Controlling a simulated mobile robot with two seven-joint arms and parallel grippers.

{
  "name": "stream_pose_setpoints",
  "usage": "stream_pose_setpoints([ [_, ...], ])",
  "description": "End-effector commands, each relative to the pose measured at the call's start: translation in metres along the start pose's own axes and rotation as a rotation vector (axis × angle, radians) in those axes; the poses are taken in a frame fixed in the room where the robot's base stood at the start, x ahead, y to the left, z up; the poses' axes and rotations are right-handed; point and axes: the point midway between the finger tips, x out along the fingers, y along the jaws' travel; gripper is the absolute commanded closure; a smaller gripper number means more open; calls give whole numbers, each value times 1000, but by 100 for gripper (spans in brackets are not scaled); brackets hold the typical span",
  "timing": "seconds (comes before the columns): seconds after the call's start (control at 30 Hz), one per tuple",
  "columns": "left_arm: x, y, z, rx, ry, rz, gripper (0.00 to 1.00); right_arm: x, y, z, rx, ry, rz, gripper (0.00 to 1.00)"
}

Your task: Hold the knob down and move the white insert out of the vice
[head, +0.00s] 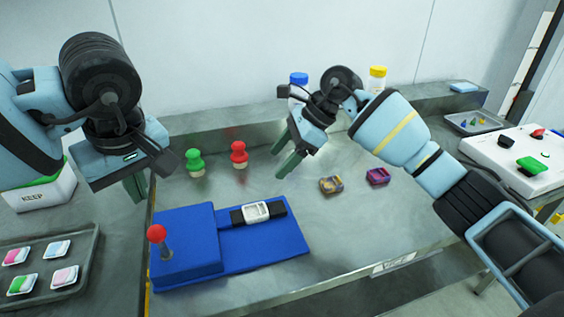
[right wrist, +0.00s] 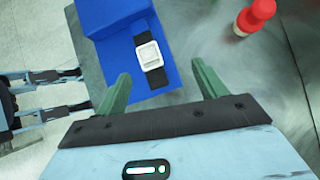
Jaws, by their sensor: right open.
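The blue vice (head: 185,240) lies on the metal bench, with a red ball knob (head: 157,233) on a short stem at its left end. The white insert (head: 256,212), a rectangular frame, sits between two black jaws on the vice's blue plate. It also shows in the right wrist view (right wrist: 149,55), between and beyond my fingers. My right gripper (head: 286,156) is open and empty, above and behind the insert. My left gripper (head: 136,186) is in the air, up and to the left of the knob. Its finger gap is hidden.
A green stamp (head: 195,163) and a red stamp (head: 239,155) stand behind the vice. A tray with several coloured pieces (head: 50,285) is at the left. A white button panel (head: 520,165) is at the right.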

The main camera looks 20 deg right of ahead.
Motion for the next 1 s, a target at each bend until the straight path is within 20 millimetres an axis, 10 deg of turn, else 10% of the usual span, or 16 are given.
stream_pose_setpoints([
  [0.63,0,0,0,0,0,0,100,13,21,0,-136,259,78,29],
  [1.0,0,0,0,0,0,0,100,68,24,-15,-134,257,80,29],
])
